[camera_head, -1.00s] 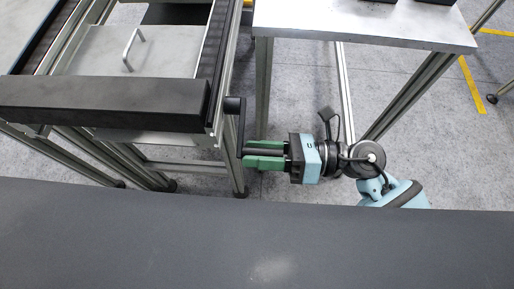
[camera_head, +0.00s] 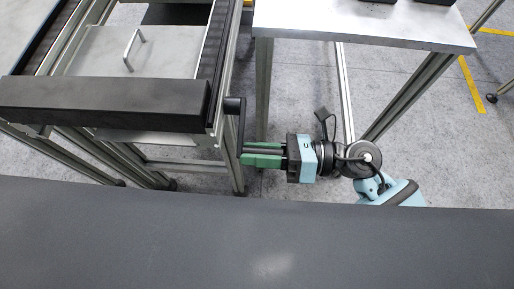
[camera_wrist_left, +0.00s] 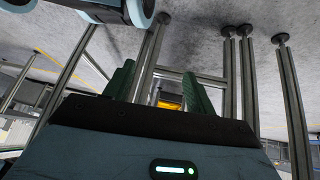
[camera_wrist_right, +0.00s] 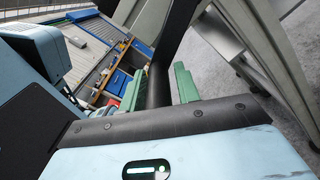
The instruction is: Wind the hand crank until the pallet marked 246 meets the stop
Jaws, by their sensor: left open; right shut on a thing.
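The pallet (camera_head: 100,55) is a grey plate with a metal handle, lying on the conveyor at left in the head view; no number is readable. A thick black bar (camera_head: 105,103) crosses the conveyor at its near end and hides the pallet's near edge; I cannot tell whether they touch. The hand crank (camera_head: 240,125) is a black arm on the conveyor's right side, pointing towards me. My right gripper (camera_head: 246,154) is shut on its handle, which shows dark between the green fingers in the right wrist view (camera_wrist_right: 158,85). My left gripper (camera_wrist_left: 160,85) is open and empty.
A light table (camera_head: 365,25) on metal legs stands right of the conveyor, with dark objects at its far edge. Floor shows between their legs. A wide dark surface (camera_head: 150,240) fills the front of the head view. Metal posts (camera_wrist_left: 290,90) stand around the left gripper.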

